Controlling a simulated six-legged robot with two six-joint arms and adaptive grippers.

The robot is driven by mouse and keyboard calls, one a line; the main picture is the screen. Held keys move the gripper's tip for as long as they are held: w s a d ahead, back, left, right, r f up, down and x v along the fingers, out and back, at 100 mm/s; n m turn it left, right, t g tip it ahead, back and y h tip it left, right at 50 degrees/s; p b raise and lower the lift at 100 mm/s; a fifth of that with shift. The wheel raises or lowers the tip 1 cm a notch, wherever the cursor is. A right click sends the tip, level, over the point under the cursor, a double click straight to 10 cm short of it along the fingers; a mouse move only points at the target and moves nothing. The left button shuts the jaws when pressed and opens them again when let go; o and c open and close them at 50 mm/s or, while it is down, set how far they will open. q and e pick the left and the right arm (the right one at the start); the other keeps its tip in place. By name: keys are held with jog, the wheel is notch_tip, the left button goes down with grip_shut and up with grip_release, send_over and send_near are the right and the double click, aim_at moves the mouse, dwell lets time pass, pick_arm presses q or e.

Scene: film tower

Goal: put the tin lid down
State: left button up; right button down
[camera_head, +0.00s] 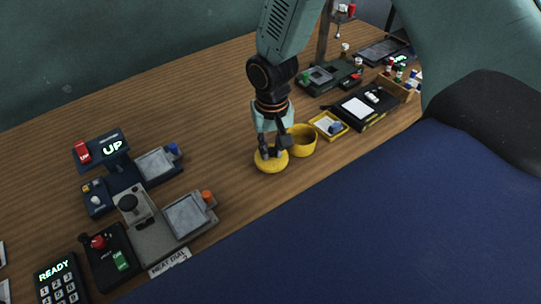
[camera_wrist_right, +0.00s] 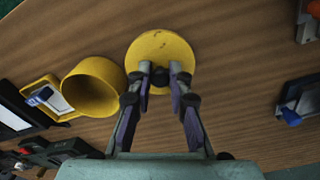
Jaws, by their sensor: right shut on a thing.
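The tin lid (camera_head: 271,163) is a round yellow disc in the head view, low over or on the wooden bench; I cannot tell if it touches. It also shows in the right wrist view (camera_wrist_right: 160,47). My right gripper (camera_head: 270,152) is shut on a small dark knob at the lid's middle, with its fingers (camera_wrist_right: 160,78) pointing at the lid. The open yellow tin (camera_head: 302,141) stands upright beside the lid, to its right in the head view. It shows in the right wrist view (camera_wrist_right: 92,88) and looks empty. My left gripper is not in view.
A yellow tray (camera_head: 329,118) with a blue item lies beyond the tin. A grey plate device with an orange knob (camera_head: 190,215) and a dark device with an UP display (camera_head: 110,150) stand at left. Bare wood (camera_head: 225,125) lies between these and the lid.

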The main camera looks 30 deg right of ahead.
aim_at(273, 149)
jog(key=f, duration=0.2)
jog(key=shift+s+d+f, duration=0.1)
jog(key=shift+d+f, duration=0.15)
jog(key=shift+f, duration=0.15)
jog(key=shift+d+f, duration=0.1)
jog(key=shift+f, duration=0.05)
jog(key=shift+a+b, duration=0.3)
jog(key=c, duration=1.3)
grip_release()
jog(key=shift+d+f, duration=0.1)
jog(key=shift+d, duration=0.1)
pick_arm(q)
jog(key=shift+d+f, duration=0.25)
pick_arm(e)
jog(key=shift+o, duration=0.2)
jog(key=shift+a, duration=0.1)
